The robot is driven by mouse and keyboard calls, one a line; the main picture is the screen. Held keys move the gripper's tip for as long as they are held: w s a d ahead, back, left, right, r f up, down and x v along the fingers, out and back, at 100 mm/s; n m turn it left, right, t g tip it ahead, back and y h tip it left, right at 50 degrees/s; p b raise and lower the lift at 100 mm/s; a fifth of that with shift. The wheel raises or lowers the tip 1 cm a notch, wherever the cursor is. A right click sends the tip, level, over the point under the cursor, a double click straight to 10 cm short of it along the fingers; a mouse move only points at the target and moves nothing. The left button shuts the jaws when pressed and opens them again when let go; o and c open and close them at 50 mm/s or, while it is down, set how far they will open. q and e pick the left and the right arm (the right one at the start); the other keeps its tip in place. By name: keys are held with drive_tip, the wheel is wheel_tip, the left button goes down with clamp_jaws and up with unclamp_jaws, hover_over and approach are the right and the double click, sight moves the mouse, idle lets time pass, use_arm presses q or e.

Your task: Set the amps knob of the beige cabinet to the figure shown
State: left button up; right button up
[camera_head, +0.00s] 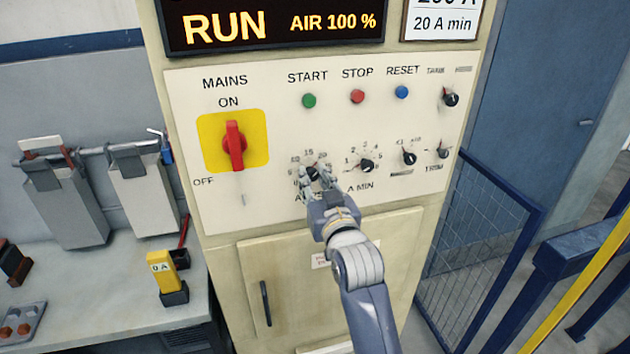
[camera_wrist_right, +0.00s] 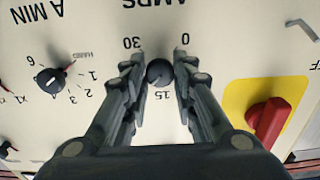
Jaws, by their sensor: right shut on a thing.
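The beige cabinet (camera_head: 225,225) stands in front of me with a pale control panel. The black amps knob (camera_head: 312,172) is low on the panel, ringed by figures and partly hidden by my right gripper (camera_head: 319,184). In the right wrist view, which is upside down, the amps knob (camera_wrist_right: 159,73) sits between the fingertips, with 0, 15 and 30 around it. My right gripper is shut on it; its pointer cannot be read. A white card (camera_head: 443,20) at the top right reads "20 A min" below a cropped upper line. My left gripper is out of view.
The A MIN knob (camera_head: 366,166) is just right of the amps knob. A red mains switch (camera_head: 235,146) is to the left. Above are START, STOP and RESET buttons. The display (camera_head: 275,25) reads RUN, AIR 100 %. A yellow meter (camera_head: 162,270) on the bench reads 0 A.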

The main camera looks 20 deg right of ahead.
drive_tip(key=o, duration=1.1)
